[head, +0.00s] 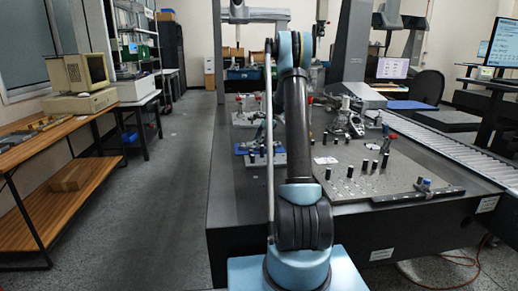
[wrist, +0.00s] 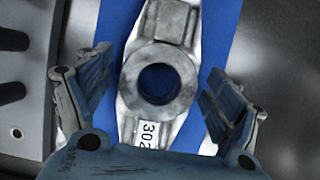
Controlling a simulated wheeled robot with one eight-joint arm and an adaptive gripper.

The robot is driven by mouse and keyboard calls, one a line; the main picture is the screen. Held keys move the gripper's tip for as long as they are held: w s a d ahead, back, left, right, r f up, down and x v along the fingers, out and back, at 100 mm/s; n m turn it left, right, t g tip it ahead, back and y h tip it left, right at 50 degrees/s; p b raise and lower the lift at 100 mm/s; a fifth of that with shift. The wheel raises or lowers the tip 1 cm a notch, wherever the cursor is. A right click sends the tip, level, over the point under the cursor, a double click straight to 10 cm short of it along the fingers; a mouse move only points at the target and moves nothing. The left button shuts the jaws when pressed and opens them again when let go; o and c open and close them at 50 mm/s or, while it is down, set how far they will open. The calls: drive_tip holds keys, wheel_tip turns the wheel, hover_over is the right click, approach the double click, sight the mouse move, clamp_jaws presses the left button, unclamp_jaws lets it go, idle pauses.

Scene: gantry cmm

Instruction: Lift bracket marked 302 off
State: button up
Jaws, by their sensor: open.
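In the wrist view, the bracket marked 302 (wrist: 160,53) is a grey metal casting with a round hub and a hole through it. Arms run from the hub to the top and the bottom of the picture. A white label (wrist: 148,133) reading 302 is on the near arm. The bracket lies over a blue surface (wrist: 222,40), which shows through the hole. My gripper (wrist: 157,68) is open, with one finger on each side of the hub and visible gaps to it. I cannot make out my gripper or the marked bracket in the head view.
Dark cylindrical posts (wrist: 12,90) stand left of the bracket in the wrist view. In the head view, a dark table (head: 235,205) carries other fixtures (head: 345,120) and a grey plate (head: 345,180) with several black pins. A roller conveyor (head: 440,145) runs along the right. The left aisle floor (head: 175,190) is clear.

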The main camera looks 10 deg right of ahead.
drive_tip(key=c, duration=1.6)
drive_tip(key=shift+o, duration=0.2)
drive_tip(key=shift+r, duration=0.1)
